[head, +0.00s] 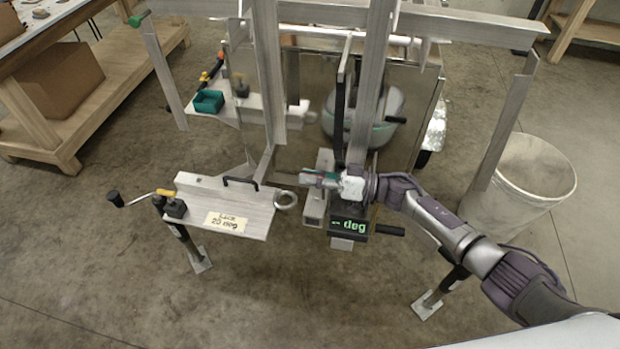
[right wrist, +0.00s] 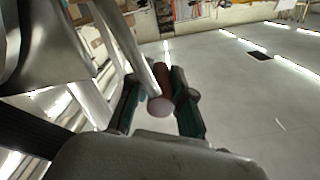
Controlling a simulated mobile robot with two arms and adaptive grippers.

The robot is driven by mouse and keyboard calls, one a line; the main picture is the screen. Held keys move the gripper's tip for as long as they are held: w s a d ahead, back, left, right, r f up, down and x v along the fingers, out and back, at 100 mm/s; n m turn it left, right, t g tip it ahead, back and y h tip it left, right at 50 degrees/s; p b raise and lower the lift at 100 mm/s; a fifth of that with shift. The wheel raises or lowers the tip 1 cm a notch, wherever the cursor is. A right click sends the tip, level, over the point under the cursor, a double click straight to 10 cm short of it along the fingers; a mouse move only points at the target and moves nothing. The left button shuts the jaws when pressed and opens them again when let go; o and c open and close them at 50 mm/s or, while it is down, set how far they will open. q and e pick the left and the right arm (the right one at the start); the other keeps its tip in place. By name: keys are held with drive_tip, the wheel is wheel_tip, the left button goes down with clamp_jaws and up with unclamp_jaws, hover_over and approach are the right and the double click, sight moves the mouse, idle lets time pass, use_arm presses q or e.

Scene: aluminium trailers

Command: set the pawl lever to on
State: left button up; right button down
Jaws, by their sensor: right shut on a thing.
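The pawl lever shows in the right wrist view as a metal rod with a dark red, round-ended grip (right wrist: 160,105). My right gripper (head: 309,178) reaches in from the right in the head view, beside the upright post of the frame. Its two teal-lined fingers (right wrist: 158,112) lie on either side of the red grip and are shut on it. In the head view the fingers mostly hide the lever, and its setting cannot be read there. My left gripper is in neither view.
A display box (head: 348,226) reading "-- deg" sits just below my right gripper. An aluminium plate with a "Lock 20 deg" label (head: 227,221) and a tow ring (head: 286,200) are left. Uprights (head: 370,90) stand close by. A white bin (head: 525,180) is at right.

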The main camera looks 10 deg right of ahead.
drive_tip(key=shift+w+d+m, duration=0.1)
drive_tip(key=shift+w+m, duration=0.2)
drive_tip(key=shift+m, duration=0.1)
drive_tip(key=c, duration=1.1)
unclamp_jaws()
drive_tip(key=shift+o, duration=0.2)
drive_tip(key=v, duration=1.2)
drive_tip(key=shift+r, duration=0.1)
